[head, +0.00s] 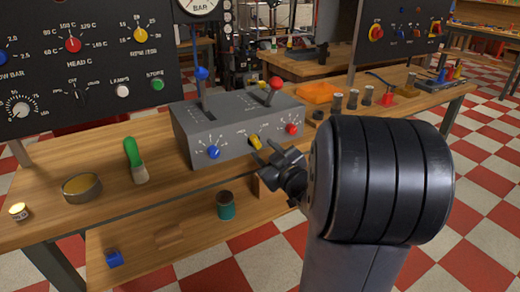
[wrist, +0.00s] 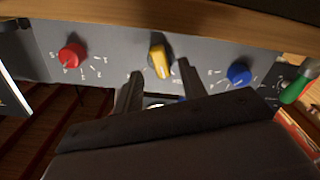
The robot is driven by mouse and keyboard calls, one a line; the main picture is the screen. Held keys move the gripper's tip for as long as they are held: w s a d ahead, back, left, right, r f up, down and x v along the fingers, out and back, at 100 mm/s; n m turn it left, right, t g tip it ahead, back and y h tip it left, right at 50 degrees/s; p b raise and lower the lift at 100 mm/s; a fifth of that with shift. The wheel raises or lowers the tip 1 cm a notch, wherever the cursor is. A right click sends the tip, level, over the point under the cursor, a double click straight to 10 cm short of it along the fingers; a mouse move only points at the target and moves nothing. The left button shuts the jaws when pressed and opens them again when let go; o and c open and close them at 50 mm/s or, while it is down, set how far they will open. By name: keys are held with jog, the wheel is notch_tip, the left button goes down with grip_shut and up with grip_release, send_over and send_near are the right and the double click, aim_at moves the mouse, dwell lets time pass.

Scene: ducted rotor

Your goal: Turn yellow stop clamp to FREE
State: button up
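The yellow stop clamp knob (head: 254,141) is on the sloped front of the grey control box (head: 238,146), between a blue knob and a red knob. It also shows in the wrist view (wrist: 158,60), where its pointer end faces down the picture; the lettering around it is too small to read. My gripper (head: 264,153) is just in front of the box, close to the yellow knob. In the wrist view my gripper (wrist: 161,80) is open and empty. Its two fingers stand apart, one to each side below the knob, and do not appear to grip it.
The blue knob (head: 213,152) and red knob (head: 291,129) flank the clamp. A blue-topped lever (head: 202,74) and a red-topped lever (head: 276,83) rise from the box. A green-handled brush (head: 134,158) and a tin (head: 82,187) lie left on the bench.

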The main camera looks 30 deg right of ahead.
aim_at(258, 145)
jog(key=shift+w, duration=1.5)
jog(key=shift+c, duration=0.2)
grip_shut()
